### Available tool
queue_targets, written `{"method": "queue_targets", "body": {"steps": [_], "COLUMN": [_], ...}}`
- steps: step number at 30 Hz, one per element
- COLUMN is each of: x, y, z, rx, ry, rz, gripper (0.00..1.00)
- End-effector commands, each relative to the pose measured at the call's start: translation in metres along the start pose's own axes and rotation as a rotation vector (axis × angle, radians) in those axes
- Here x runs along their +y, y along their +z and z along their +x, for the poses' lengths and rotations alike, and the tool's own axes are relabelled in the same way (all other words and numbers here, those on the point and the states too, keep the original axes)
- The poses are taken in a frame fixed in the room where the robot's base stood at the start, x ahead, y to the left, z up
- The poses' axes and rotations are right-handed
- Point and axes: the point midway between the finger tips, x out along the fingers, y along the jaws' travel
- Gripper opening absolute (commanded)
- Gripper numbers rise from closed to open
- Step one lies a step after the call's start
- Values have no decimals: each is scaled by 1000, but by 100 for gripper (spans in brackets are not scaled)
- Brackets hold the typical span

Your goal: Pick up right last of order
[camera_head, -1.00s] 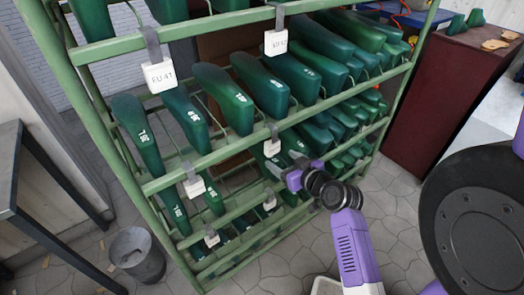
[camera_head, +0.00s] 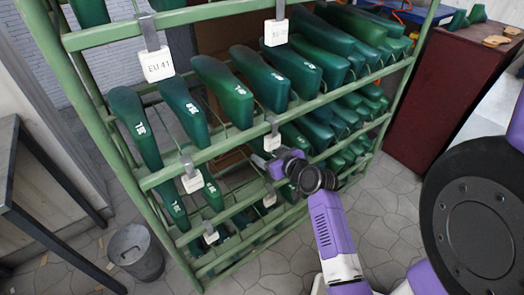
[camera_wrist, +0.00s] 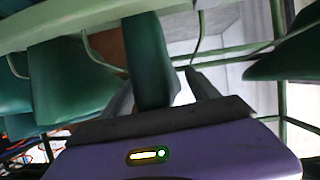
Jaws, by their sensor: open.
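Green shoe lasts with white markings, such as one last (camera_head: 183,110), lie side by side in tilted rows on a green metal rack (camera_head: 225,143). White tags hang from its rails, one reading EU 41 (camera_head: 156,65). My gripper (camera_head: 262,163) is at the rack's front, just below a middle rail and its tag (camera_head: 272,141). In the wrist view my gripper (camera_wrist: 157,88) is open, and a green last (camera_wrist: 150,60) shows between its two fingers. Contact with it cannot be told. Which last this is in the head view is hidden by the gripper.
In the wrist view other lasts flank the fingers, one on the left (camera_wrist: 70,80) and one on the right (camera_wrist: 278,62). A grey bin (camera_head: 136,252) and a dark table (camera_head: 15,170) stand left. A dark red cabinet (camera_head: 435,100) stands right. The tiled floor in front is clear.

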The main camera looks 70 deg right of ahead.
Motion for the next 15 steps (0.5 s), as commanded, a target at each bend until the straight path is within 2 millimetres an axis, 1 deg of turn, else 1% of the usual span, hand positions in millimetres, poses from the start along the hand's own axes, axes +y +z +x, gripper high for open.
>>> {"method": "queue_targets", "body": {"steps": [2, 3, 8, 12, 13, 15], "x": [0, 0, 0, 0, 0, 0], "y": [0, 0, 0, 0, -2, -2], "z": [0, 0, 0, 0, -1, -1], "rx": [0, 0, 0, 0, 3, 3], "ry": [0, 0, 0, 0, 1, 1], "rz": [0, 0, 0, 0, 0, 0], "gripper": [69, 65, 34, 6, 4, 3]}}
